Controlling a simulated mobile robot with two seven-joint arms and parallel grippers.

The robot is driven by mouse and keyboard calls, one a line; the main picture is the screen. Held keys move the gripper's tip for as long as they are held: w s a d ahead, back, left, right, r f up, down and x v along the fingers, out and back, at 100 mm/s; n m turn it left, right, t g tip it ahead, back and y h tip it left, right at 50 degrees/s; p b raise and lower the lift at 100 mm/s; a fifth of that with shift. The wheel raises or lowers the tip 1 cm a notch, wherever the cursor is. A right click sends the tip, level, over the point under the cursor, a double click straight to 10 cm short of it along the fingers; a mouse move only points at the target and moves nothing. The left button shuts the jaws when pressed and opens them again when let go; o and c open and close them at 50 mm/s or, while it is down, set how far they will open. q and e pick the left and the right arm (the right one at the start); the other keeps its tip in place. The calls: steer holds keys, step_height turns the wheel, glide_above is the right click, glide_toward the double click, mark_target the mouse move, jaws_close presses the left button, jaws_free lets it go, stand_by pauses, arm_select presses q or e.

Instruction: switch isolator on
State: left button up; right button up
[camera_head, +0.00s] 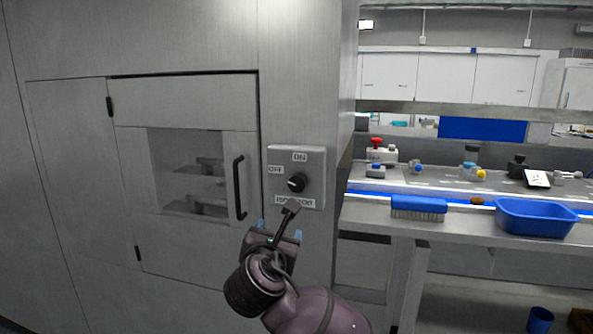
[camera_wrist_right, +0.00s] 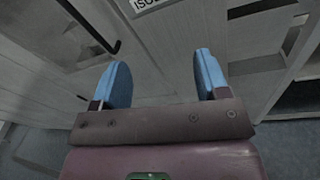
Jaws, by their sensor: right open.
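The isolator is a grey panel (camera_head: 314,160) on the cabinet's right front, with ON printed at the top, OFF at the left and a partly covered label below. Its black rotary knob (camera_head: 296,182) sits in the middle; I cannot tell surely which mark it points to. My right gripper (camera_head: 279,229) is open and empty, below and slightly left of the knob, not touching it. In the right wrist view its blue fingers (camera_wrist_right: 163,75) are spread, with part of the isolator label (camera_wrist_right: 148,3) at the top edge; the knob is out of that view. My left gripper is not in view.
Left of the panel is a cabinet door (camera_head: 190,241) with a window and a black bar handle (camera_head: 239,188) that stands out. At the right is a bench (camera_head: 453,223) holding a blue tray (camera_head: 536,222) and a blue brush (camera_head: 419,207).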

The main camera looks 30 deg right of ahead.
steer(key=h+p, duration=0.1)
steer(key=h, duration=0.1)
glide_toward(296, 183)
steer(key=a, duration=0.1)
steer(key=n+g, duration=0.1)
steer(key=x, duration=0.4)
steer(key=p+x, duration=0.1)
steer(key=x, duration=0.4)
steer(key=shift+d+r, duration=0.15)
steer(key=shift+r, duration=0.1)
steer(key=shift+w+d, duration=0.35)
steer(key=shift+d, duration=0.15)
steer(key=c, duration=0.9)
